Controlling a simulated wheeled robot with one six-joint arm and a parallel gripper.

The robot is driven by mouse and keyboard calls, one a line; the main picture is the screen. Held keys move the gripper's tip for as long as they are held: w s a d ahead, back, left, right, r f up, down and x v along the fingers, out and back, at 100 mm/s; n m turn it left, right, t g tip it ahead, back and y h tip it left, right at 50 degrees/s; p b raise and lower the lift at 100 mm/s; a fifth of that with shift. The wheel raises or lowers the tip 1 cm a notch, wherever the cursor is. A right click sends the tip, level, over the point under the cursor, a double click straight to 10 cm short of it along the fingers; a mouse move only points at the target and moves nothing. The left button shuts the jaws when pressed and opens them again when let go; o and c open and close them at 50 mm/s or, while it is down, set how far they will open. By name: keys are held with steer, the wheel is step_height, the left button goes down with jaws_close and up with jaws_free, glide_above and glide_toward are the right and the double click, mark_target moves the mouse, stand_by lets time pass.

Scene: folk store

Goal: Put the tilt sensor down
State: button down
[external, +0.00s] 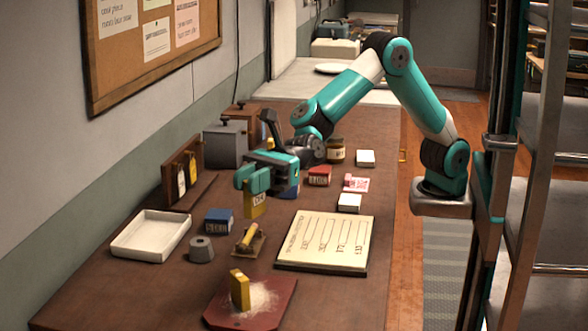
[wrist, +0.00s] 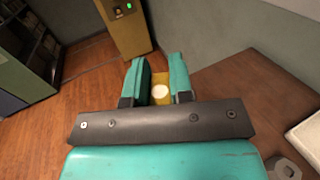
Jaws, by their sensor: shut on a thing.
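My gripper (external: 257,184) is shut on a small yellow block, which I take to be the tilt sensor (external: 254,207). It hangs below the fingers, above the brown workbench (external: 130,291), with the blue box and the wooden piece with a yellow bar below it in the picture. In the wrist view, the yellow sensor (wrist: 162,76) shows between the two teal fingers, with a pale round spot on it. Its lower part is hidden there.
A white tray (external: 151,236), a blue box (external: 218,221), a grey weight (external: 201,249) and a wooden piece with a yellow bar (external: 248,240) stand nearby. A printed board (external: 325,243) lies to the right. Another yellow block (external: 239,290) stands in pale powder on a red mat (external: 275,316).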

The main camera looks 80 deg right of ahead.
step_height(320, 180, down, 18)
steer(key=b, duration=0.2)
steer(key=shift+r+b, duration=0.25)
steer(key=shift+b, duration=0.15)
steer(key=shift+f, duration=0.1)
steer(key=c, duration=1)
jaws_free()
steer(key=b+v, duration=0.3)
steer(key=v, duration=0.7)
steer(key=shift+d+b, duration=0.3)
steer(key=shift+b, duration=0.1)
steer(key=shift+s+d, duration=0.35)
steer(key=shift+d, duration=0.3)
